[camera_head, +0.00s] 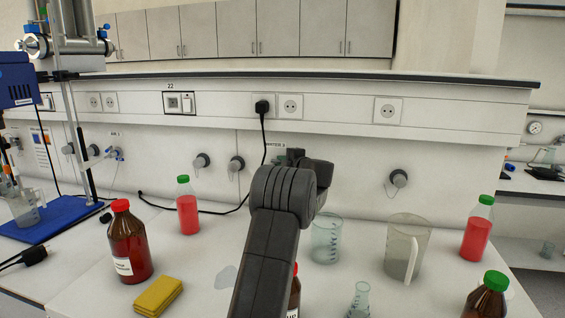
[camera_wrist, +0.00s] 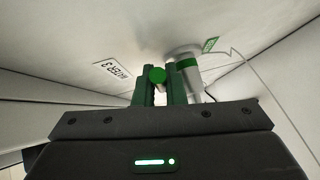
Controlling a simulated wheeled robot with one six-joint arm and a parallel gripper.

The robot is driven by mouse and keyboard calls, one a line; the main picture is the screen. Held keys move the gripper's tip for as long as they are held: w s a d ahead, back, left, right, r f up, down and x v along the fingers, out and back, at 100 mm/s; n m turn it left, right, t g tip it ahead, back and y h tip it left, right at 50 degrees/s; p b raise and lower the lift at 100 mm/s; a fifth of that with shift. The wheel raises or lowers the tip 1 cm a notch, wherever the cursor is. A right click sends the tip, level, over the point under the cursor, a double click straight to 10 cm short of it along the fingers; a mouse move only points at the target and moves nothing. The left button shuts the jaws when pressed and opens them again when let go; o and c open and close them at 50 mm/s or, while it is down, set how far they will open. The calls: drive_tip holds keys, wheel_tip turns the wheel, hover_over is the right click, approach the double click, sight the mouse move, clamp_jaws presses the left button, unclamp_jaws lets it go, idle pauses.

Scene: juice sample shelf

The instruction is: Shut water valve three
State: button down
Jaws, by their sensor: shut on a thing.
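The label "WATER 3" (camera_head: 275,146) is on the white wall panel, partly hidden by my arm in the head view. A white cylinder with a green band (camera_wrist: 188,72) rises from the wall right beside the fingers. In the head view my arm hides most of the valve and the fingertips. Whether the valve is open or shut cannot be told.
Below my arm on the bench stand a beaker (camera_head: 326,240), a clear jug (camera_head: 405,248), a green-capped red bottle (camera_head: 187,207) and a red-capped brown bottle (camera_head: 129,243). A black plug (camera_head: 262,107) with a hanging cable is left of my gripper. Other wall taps (camera_head: 398,178) flank it.

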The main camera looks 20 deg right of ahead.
drive_tip(key=c, duration=1.8)
unclamp_jaws()
drive_tip(key=b+v, duration=0.2)
drive_tip(key=v, duration=1.1)
drive_tip(key=shift+s+d, duration=0.1)
drive_tip(key=shift+s, duration=0.3)
drive_tip(key=p+x, duration=0.1)
drive_tip(key=x, duration=1.3)
drive_tip(key=shift+p, duration=0.4)
drive_tip(key=shift+s, duration=0.1)
